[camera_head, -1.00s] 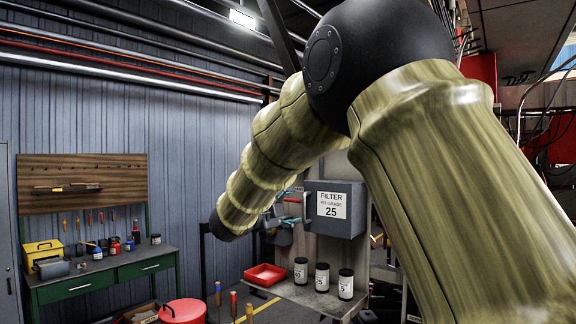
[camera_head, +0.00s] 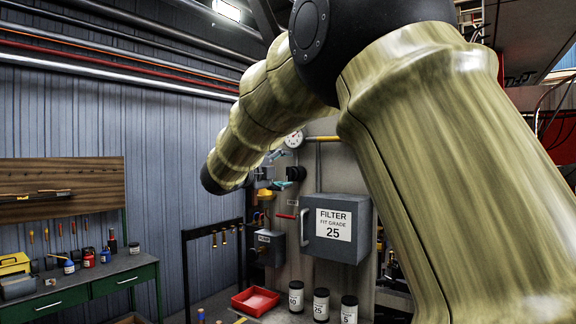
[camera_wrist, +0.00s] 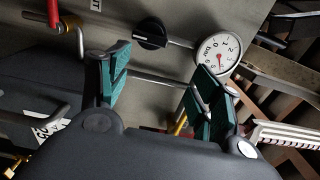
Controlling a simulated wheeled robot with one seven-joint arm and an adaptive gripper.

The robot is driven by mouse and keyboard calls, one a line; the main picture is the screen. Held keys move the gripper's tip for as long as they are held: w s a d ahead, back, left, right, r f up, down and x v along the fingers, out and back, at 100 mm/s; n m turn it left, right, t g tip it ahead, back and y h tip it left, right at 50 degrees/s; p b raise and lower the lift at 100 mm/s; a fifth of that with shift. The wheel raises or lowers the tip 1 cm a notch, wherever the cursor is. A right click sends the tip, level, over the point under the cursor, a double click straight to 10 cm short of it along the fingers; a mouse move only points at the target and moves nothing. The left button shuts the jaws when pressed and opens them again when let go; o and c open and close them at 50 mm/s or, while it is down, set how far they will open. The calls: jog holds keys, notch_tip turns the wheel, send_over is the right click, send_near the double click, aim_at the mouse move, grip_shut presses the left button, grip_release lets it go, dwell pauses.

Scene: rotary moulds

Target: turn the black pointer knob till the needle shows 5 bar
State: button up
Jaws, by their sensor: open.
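The black pointer knob (camera_wrist: 151,33) sits on a grey panel in the wrist view, beyond my fingertips and nearer the left one. A white round gauge (camera_wrist: 218,53) is to its right, partly behind my right finger. Its red needle points down in the picture; I cannot read its exact value. My gripper (camera_wrist: 162,62) is open, with teal finger pads apart and nothing between them. In the head view the gauge (camera_head: 294,139) shows beside my arm, with the dark knob (camera_head: 296,173) below it. My gripper is just left of the knob, apart from it.
A grey filter box (camera_head: 336,228) juts out right of and below the knob. A red-handled valve (camera_wrist: 53,14) is at upper left in the wrist view. Below are a red tray (camera_head: 256,301) and labelled black jars (camera_head: 321,305). A workbench (camera_head: 92,279) stands left.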

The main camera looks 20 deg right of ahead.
aim_at(287, 176)
jog(key=w+d+p, duration=0.1)
jog(key=w, duration=0.1)
jog(key=w+d+f, duration=0.1)
jog(key=w+d, duration=0.1)
jog(key=shift+d+p, duration=0.15)
jog(key=shift+p, duration=0.25)
jog(key=shift+w+f, duration=0.55)
jog(key=shift+w, duration=0.3)
jog(key=c, duration=0.4)
jog(key=shift+w+f, duration=0.15)
jog(key=shift+w, duration=0.15)
jog(key=c, duration=0.3)
jog(key=shift+s, duration=0.15)
jog(key=c, duration=0.3)
jog(key=shift+s, duration=0.15)
